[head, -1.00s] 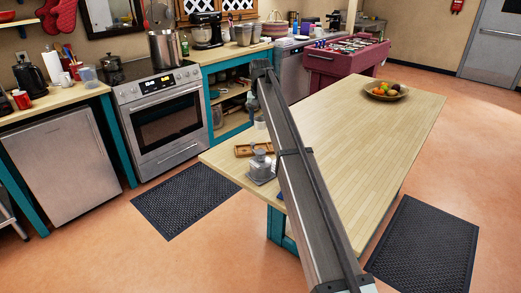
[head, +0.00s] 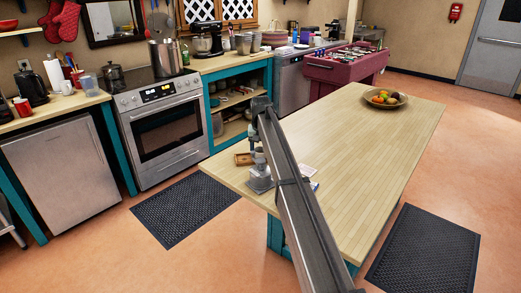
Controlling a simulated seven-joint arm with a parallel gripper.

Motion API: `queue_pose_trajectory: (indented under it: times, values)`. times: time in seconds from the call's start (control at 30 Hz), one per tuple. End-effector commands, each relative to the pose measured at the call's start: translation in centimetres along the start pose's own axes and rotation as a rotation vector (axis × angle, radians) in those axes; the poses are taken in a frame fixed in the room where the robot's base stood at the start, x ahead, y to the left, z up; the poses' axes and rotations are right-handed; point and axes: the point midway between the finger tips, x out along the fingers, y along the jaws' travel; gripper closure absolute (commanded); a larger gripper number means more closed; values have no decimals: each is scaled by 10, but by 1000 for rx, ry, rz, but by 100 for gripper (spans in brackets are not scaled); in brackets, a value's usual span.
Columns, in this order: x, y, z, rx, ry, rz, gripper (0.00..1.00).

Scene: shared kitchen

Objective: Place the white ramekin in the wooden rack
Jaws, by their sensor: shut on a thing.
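The wooden rack (head: 243,159) lies on the near left end of the wooden table. It is small and brown, and its right part is hidden behind my wrist. My gripper (head: 260,184) hangs low over the table's front left edge, just right of and nearer than the rack. It is shut on a small pale thing, which I take to be the white ramekin. The grey gripper and wrist blend with it, so its outline and exact tilt are not clear.
The table (head: 360,160) is mostly bare. A fruit bowl (head: 385,100) stands at its far end. A stove (head: 165,130) and counters stand behind.

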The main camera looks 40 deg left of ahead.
Motion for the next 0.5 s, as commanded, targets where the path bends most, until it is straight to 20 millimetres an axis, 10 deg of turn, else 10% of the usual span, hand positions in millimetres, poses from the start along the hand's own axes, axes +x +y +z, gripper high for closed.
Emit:
queue_pose_trajectory:
  times: [0.33,0.37,0.5]
  values:
    - [2,0,0,0,0,0,77]
    - [3,0,0,0,0,0,40]
    - [2,0,0,0,0,0,27]
